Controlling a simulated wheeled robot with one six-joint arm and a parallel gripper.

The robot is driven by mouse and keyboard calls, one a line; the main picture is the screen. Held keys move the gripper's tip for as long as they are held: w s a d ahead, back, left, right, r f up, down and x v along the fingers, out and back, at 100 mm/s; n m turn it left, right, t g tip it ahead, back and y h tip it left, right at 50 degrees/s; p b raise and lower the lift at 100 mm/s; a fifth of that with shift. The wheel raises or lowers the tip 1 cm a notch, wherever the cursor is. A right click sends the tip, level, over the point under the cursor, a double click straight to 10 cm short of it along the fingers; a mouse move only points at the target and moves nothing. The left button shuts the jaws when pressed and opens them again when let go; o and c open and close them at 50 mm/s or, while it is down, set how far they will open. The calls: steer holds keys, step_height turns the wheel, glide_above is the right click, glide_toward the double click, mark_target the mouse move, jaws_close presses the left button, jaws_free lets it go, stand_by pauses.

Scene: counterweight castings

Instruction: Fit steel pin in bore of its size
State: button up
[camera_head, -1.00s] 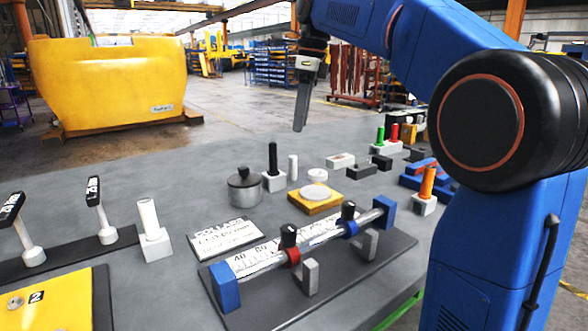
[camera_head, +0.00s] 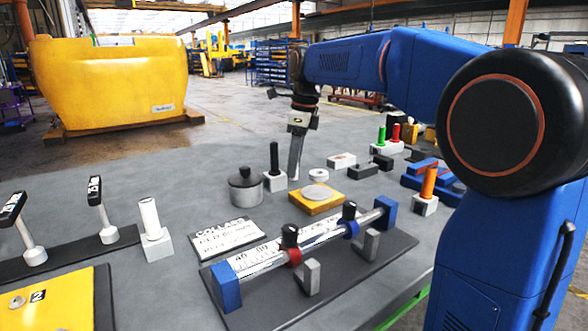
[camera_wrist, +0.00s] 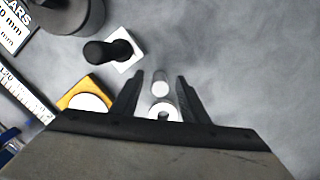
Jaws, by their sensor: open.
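The pale steel pin (camera_wrist: 161,80) stands upright on the bench, seen nearly end-on in the wrist view. It shows between my open gripper's fingers (camera_wrist: 160,77), with clear gaps on both sides. In the head view my gripper (camera_head: 295,172) points down beside the black pin (camera_head: 274,157), and its fingers hide the steel pin. A white ring with a hole (camera_wrist: 163,112) lies close by; it also shows in the head view (camera_head: 318,175). A grey block (camera_head: 342,160) lies behind it; I cannot tell its bore size.
A lidded grey pot (camera_head: 245,190) and a yellow block with a pale disc (camera_head: 300,206) stand close by. An orange pin (camera_head: 428,181) stands in a block at right. Bare bench lies behind the pot.

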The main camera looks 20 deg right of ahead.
steer(key=shift+a+f, duration=0.1)
steer(key=shift+f, duration=0.55)
jaws_close()
